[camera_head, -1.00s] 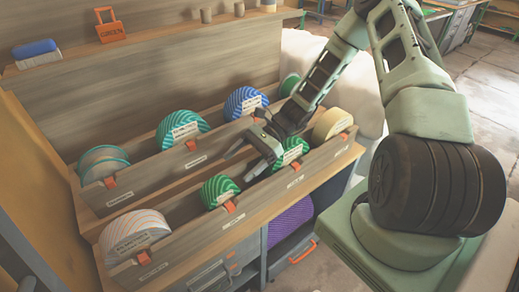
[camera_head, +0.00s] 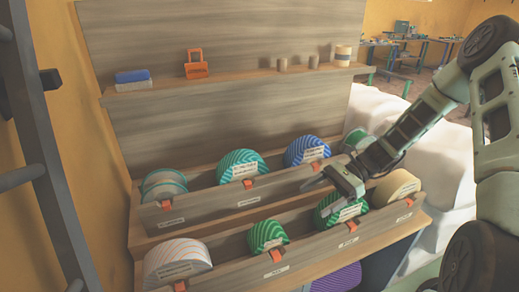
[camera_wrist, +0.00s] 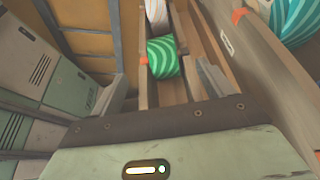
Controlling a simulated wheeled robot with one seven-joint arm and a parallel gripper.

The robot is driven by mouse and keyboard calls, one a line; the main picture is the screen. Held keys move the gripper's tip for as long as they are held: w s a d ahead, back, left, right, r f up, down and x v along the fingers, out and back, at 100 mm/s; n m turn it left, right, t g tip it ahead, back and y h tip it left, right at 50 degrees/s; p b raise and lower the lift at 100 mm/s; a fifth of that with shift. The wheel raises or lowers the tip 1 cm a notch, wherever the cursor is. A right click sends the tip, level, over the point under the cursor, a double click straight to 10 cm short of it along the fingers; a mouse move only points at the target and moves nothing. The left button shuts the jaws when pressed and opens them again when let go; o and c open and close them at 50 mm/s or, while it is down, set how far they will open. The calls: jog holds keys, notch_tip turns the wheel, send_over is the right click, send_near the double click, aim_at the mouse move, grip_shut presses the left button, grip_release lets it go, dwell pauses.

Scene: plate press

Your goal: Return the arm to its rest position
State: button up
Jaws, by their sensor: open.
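My gripper (camera_head: 324,190) is at the end of my arm, which reaches in from the right over the two-tier wooden rack (camera_head: 222,257). It is open and empty, close above the dark-green striped roll (camera_head: 341,207) in the front row; I cannot tell whether they touch. In the wrist view the two fingers of my gripper (camera_wrist: 163,88) stand wide apart. Beyond them a green striped roll (camera_wrist: 164,58) lies in the front trough. In the head view that smaller green roll (camera_head: 267,236) sits left of my gripper.
A cream roll (camera_head: 396,188) stands right of my gripper and a blue roll (camera_head: 306,151) behind it. A teal roll (camera_head: 241,167) and a white striped roll (camera_head: 176,262) are further left. White covered bulk (camera_head: 440,150) lies right.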

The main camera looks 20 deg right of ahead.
jog(key=s+a+r+n+h, duration=0.6)
jog(key=s+a+n, duration=0.4)
jog(key=n, duration=0.3)
jog(key=s+a+r+n+h, duration=0.7)
jog(key=s+a+n, duration=0.3)
jog(key=n, duration=0.2)
jog(key=shift+a+r+n, duration=0.3)
jog(key=shift+a+n, duration=0.05)
jog(key=shift+n, duration=0.05)
